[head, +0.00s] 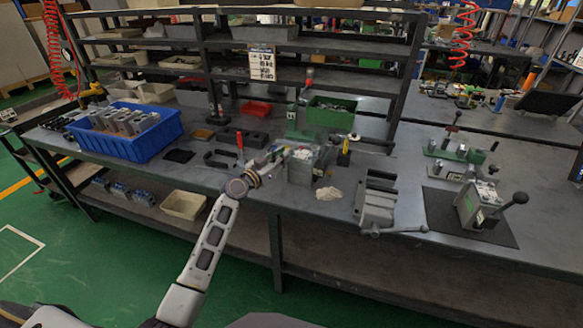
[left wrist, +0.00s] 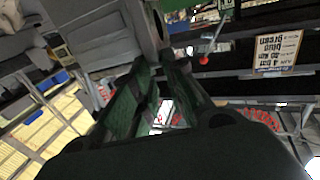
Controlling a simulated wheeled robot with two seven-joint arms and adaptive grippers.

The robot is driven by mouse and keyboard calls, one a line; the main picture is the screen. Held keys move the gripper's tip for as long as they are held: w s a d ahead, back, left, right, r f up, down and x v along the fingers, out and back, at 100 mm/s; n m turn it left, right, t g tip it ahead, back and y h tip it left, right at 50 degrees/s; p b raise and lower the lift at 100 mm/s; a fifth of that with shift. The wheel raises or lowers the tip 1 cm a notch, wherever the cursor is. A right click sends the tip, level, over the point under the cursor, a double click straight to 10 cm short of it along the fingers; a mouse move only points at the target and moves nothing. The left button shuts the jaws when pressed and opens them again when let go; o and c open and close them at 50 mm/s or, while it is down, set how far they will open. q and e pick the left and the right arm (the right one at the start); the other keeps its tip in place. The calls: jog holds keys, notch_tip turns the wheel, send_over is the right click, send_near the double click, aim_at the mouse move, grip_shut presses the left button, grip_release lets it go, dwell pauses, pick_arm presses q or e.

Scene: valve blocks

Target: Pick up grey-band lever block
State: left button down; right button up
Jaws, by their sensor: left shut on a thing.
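A second grey valve block (head: 478,205) with a black-knobbed lever (head: 515,200) stands on a dark mat at right. I cannot make out the band colours. My right gripper is out of view.
A grey vise (head: 376,202) and a crumpled cloth (head: 329,193) are right of the held block. A green bin (head: 332,114) is behind it. A blue crate (head: 168,128) holding grey blocks is at left. A shelf sign (head: 262,65) stands behind.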

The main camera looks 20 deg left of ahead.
pick_arm(q)
jog(key=shift+w+r, duration=0.1)
jog(key=shift+r, duration=0.15)
notch_tip(320, 180, up, 10)
jog(key=p, duration=0.1)
jog(key=shift+p, duration=0.35)
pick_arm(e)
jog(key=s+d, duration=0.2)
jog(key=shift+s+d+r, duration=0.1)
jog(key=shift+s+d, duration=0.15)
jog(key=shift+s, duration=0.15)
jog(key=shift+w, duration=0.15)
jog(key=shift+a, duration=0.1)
